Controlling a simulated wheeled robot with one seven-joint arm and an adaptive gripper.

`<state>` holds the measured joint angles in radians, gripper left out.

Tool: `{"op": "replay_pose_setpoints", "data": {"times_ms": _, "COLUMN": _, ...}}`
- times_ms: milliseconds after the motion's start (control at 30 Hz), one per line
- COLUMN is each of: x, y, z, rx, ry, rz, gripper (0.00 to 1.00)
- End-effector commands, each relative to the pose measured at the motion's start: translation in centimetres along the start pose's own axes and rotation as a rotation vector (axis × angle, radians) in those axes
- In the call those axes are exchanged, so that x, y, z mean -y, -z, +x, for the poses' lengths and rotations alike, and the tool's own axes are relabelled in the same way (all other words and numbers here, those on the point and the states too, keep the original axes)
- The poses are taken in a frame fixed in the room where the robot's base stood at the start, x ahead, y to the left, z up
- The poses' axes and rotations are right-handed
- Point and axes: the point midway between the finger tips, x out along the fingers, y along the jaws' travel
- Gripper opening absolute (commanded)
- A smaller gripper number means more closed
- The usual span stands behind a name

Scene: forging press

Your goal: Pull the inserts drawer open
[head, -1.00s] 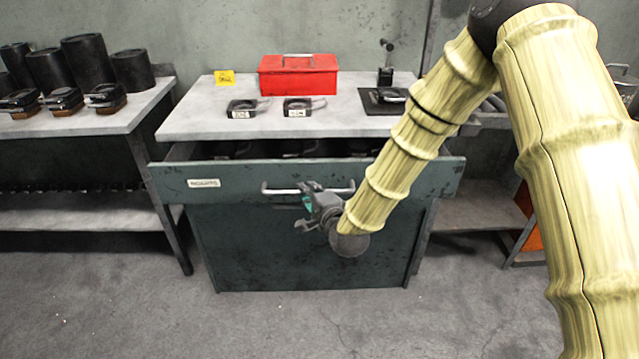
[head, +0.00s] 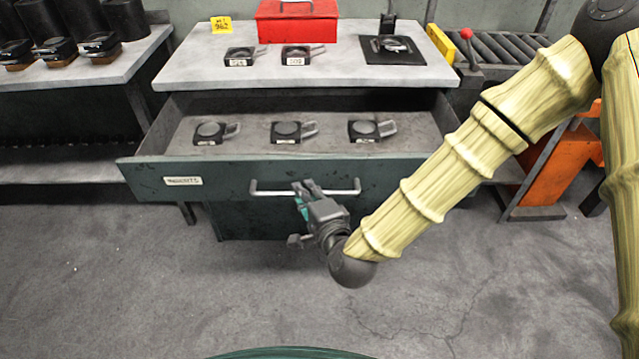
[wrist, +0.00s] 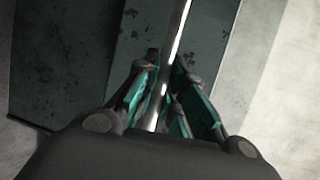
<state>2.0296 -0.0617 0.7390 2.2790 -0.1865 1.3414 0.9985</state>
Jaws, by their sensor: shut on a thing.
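The inserts drawer (head: 225,174) is a dark green drawer under a grey bench top, with a white label at the left of its front. It stands well open, and several dark inserts (head: 285,131) with loop handles lie in a row inside. My gripper (head: 306,190) is at the middle of the drawer's silver bar handle (head: 345,187). In the wrist view the teal-padded fingers (wrist: 160,98) are on either side of the bar (wrist: 176,40), shut on it. Part of the handle is hidden behind the fingers.
Two more inserts (head: 296,55), a red box (head: 298,22), a yellow tag (head: 221,25) and a black mat (head: 420,56) are on the bench top. A side table (head: 85,80) stands left, an orange unit (head: 560,165) right. The floor (head: 250,290) in front is clear.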

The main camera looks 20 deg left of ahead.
Motion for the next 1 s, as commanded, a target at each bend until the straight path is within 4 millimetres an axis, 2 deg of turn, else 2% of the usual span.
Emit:
{"op": "replay_pose_setpoints", "data": {"times_ms": 367, "x": -0.1, "y": -0.2, "z": -0.1, "rx": 0.003, "ry": 0.000, "rz": -0.001, "gripper": 0.00}}
{"op": "replay_pose_setpoints", "data": {"times_ms": 400, "x": -0.1, "y": -0.2, "z": -0.1, "rx": 0.003, "ry": -0.001, "rz": -0.001, "gripper": 0.13}}
{"op": "replay_pose_setpoints", "data": {"times_ms": 467, "x": -0.1, "y": -0.2, "z": -0.1, "rx": 0.003, "ry": 0.000, "rz": -0.001, "gripper": 0.21}}
{"op": "replay_pose_setpoints", "data": {"times_ms": 800, "x": -0.1, "y": -0.2, "z": -0.3, "rx": 0.003, "ry": -0.001, "rz": 0.000, "gripper": 0.21}}
{"op": "replay_pose_setpoints", "data": {"times_ms": 1000, "x": -0.1, "y": -0.2, "z": -2.4, "rx": 0.002, "ry": -0.002, "rz": 0.002, "gripper": 0.21}}
